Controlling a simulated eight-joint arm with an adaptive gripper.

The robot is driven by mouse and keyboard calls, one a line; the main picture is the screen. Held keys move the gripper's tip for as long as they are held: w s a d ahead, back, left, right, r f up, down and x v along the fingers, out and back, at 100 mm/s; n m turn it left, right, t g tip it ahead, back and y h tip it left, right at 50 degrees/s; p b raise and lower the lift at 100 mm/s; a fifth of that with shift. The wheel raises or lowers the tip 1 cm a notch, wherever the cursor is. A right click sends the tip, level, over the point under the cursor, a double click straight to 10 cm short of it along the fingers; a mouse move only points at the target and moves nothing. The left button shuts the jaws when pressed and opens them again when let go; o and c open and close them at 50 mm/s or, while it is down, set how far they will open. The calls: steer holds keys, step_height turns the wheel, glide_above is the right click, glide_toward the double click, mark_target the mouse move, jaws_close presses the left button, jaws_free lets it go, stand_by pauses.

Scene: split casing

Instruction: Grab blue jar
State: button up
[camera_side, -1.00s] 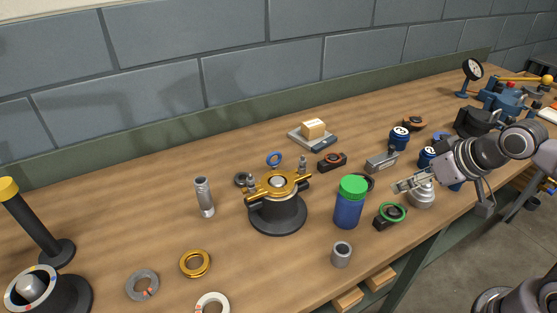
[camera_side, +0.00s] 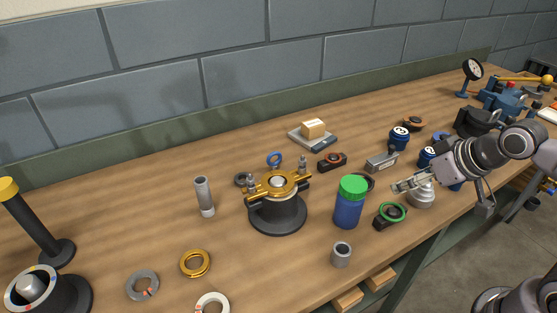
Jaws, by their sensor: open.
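A blue jar (camera_side: 348,210) with a green lid (camera_side: 353,187) stands upright on the wooden bench, near its front edge and right of the middle. My gripper (camera_side: 400,186) reaches in from the right, to the right of the jar and at about lid height in the picture. It is open and apart from the jar. I see no object between its fingers.
A split casing with gold clamps (camera_side: 278,200) stands left of the jar. A black block with a green ring (camera_side: 390,215) and a silver stepped part (camera_side: 422,196) lie below my gripper. A grey sleeve (camera_side: 341,254) stands in front.

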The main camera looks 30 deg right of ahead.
steer(key=o, duration=0.5)
steer(key=shift+c, duration=0.2)
step_height(320, 180, up, 4)
steer(key=n+g, duration=0.7)
steer(key=n, duration=1.1)
glide_above(355, 181)
steer(key=shift+s+d+f, duration=0.1)
steer(key=shift+s+d, duration=0.05)
steer(key=shift+d, duration=0.3)
steer(key=shift+w+a+f+n, duration=0.1)
steer(key=shift+w+a+n, duration=0.15)
steer(key=shift+n, duration=0.35)
steer(key=shift+a+f, duration=0.15)
steer(key=shift+f, duration=2.6)
steer(key=shift+s+a+f, duration=0.1)
steer(key=shift+a+f, duration=0.05)
steer(key=shift+f, duration=0.7)
steer(key=shift+s+a+f, duration=0.1)
steer(key=shift+s+f, duration=0.05)
steer(key=shift+f, duration=0.75)
steer(key=shift+s+a+f, duration=0.1)
steer(key=shift+a+f, duration=0.05)
steer(key=shift+f, duration=0.7)
